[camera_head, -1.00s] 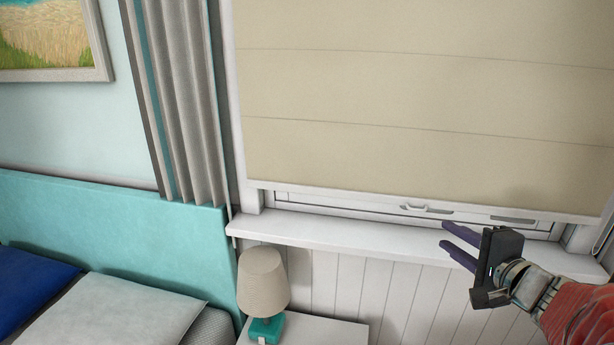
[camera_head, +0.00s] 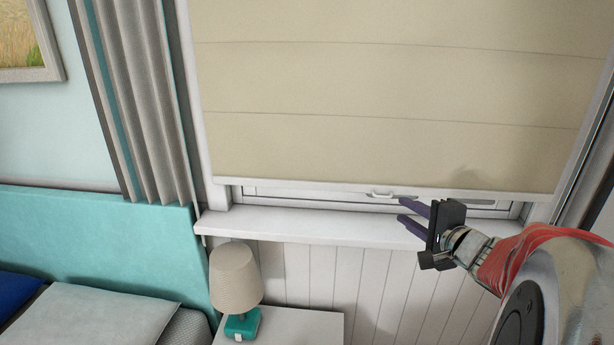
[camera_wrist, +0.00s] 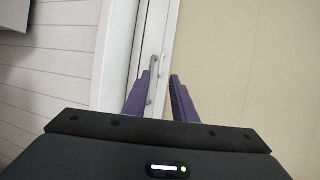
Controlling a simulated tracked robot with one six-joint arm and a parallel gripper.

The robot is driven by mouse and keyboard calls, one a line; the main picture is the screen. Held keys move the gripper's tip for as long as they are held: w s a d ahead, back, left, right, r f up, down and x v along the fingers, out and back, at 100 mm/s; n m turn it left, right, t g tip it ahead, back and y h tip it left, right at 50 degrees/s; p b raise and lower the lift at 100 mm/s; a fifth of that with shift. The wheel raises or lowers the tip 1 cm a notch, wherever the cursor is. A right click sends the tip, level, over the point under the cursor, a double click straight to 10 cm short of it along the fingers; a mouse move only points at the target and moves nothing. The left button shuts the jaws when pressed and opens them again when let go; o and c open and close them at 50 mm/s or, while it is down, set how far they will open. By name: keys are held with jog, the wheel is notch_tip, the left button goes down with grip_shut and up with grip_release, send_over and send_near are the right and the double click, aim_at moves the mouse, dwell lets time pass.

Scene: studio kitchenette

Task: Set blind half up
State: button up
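The beige blind (camera_head: 400,90) hangs low over the window, its white bottom rail (camera_head: 290,187) a little above the sill. A small white handle (camera_head: 382,194) is on the rail. My gripper (camera_head: 404,211) is open and empty, with purple fingers pointing left, just right of and below the handle in the head view. In the wrist view the blind (camera_wrist: 255,70) fills the right side, and my gripper (camera_wrist: 164,72) shows a gap between its fingertips in front of the rail and window frame. I cannot tell whether a finger touches anything.
The white window sill (camera_head: 300,226) runs below the blind. A lamp (camera_head: 236,280) stands on a white bedside table (camera_head: 300,325) at lower left. A grey curtain (camera_head: 135,100) hangs left of the window, beside the teal headboard (camera_head: 90,240).

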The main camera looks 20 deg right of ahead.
jog(key=x, duration=0.8)
jog(key=shift+w, duration=0.35)
jog(key=shift+f, duration=0.15)
jog(key=shift+c, duration=0.5)
grip_shut()
dwell(0.4)
